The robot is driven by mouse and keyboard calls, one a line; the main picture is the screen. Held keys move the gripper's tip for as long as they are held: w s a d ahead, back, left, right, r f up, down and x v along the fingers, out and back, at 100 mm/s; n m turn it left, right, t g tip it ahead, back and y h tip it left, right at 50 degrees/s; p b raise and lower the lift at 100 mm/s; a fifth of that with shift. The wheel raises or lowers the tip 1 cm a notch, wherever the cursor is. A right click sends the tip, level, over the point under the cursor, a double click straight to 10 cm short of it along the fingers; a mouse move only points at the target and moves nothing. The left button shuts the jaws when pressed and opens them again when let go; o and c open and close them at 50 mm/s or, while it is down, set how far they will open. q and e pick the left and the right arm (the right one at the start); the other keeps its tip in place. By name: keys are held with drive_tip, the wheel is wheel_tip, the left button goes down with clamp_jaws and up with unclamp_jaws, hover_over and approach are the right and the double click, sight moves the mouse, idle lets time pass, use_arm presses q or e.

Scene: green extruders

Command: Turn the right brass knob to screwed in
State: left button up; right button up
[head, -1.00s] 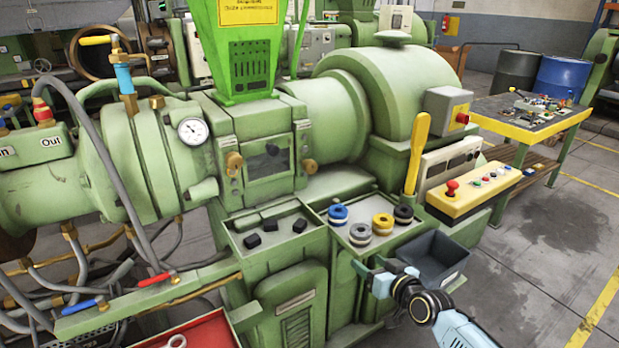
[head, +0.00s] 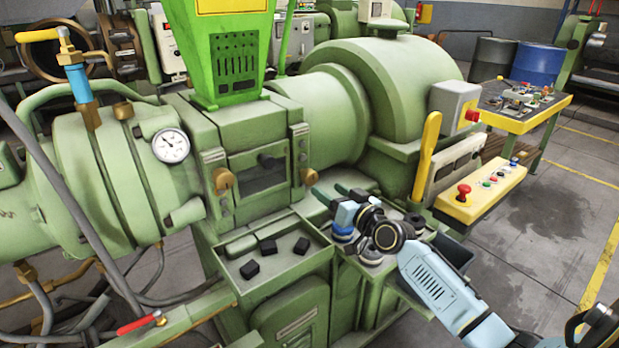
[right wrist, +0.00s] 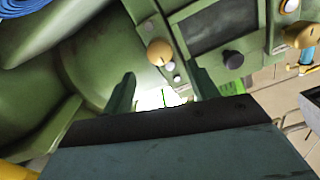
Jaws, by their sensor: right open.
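The right brass knob (head: 309,176) sits on the green housing to the right of the small dark window, close to the barrel. It also shows in the right wrist view (right wrist: 160,52), beyond and between my fingertips. My right gripper (head: 328,189) is just right of and below this knob, its two green fingers apart and empty. In the right wrist view the fingers (right wrist: 162,76) stand wide open, with a gap to the knob. The left brass knob (head: 222,180) is on the other side of the window (head: 258,170). My left gripper is not in view.
A tray (head: 238,277) with black blocks is below the window. Blue and other round pieces stand under my right arm. A yellow lever (head: 426,155) and a yellow control box (head: 480,193) are to the right. A black knob (right wrist: 233,59) sticks out at the window.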

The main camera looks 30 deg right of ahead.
sight(313, 180)
drive_tip(key=w, duration=0.2)
drive_tip(key=w+b, duration=0.1)
drive_tip(key=w, duration=0.5)
drive_tip(key=shift+a+f, duration=0.1)
drive_tip(key=shift+a, duration=0.2)
drive_tip(key=shift+w+b, duration=0.3)
drive_tip(key=shift+w, duration=0.05)
drive_tip(key=c, duration=1)
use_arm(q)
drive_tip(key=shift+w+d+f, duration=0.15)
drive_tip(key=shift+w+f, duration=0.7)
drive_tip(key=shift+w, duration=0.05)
